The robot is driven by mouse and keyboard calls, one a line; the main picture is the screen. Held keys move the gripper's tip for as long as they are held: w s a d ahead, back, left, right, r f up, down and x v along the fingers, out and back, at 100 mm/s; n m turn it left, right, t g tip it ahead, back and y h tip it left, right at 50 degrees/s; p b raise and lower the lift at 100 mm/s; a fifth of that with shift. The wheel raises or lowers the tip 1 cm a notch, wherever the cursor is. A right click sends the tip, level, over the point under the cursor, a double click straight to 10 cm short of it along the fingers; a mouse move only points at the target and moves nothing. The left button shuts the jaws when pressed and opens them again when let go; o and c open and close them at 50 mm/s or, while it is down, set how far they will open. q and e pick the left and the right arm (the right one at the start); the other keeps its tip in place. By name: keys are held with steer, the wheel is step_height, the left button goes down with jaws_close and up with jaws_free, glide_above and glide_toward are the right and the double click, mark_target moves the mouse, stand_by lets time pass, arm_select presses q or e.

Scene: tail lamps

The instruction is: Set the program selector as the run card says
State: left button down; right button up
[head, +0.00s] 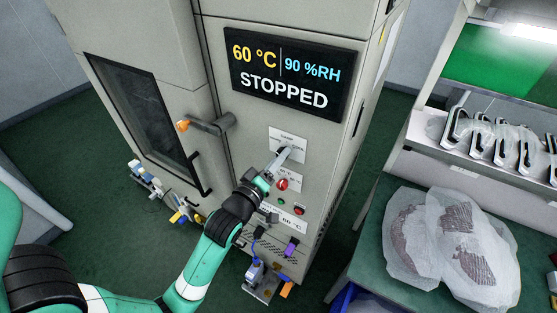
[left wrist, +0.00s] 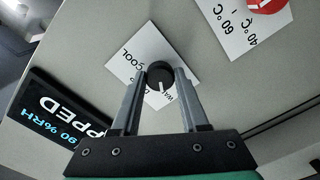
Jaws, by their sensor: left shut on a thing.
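The black selector knob (left wrist: 160,72) sits on a white label plate (left wrist: 128,62) on the cabinet front. "COOL" is legible on the plate; its other words are partly hidden by my fingers. A white mark on the knob points toward the bottom of the left wrist view. My left gripper (left wrist: 158,84) is shut on this knob, one finger on each side. In the head view the left gripper (head: 281,161) reaches the plate (head: 290,143) below the display. My right gripper is not seen.
The display (head: 290,76) reads 60 °C, 90 %RH, STOPPED. Just below the selector is a red knob (head: 282,184) on a temperature plate, with buttons under it. A door handle (head: 210,125) juts out to the left. A bench with bagged parts (head: 455,240) stands right.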

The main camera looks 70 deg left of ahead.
arm_select(q)
steer(key=shift+n, duration=0.3)
steer(key=shift+c, duration=2.1)
jaws_free()
steer(key=shift+s, duration=0.1)
steer(key=p+v, duration=0.1)
steer(key=v, duration=1)
steer(key=shift+s+d, duration=0.15)
steer(key=shift+s, duration=0.05)
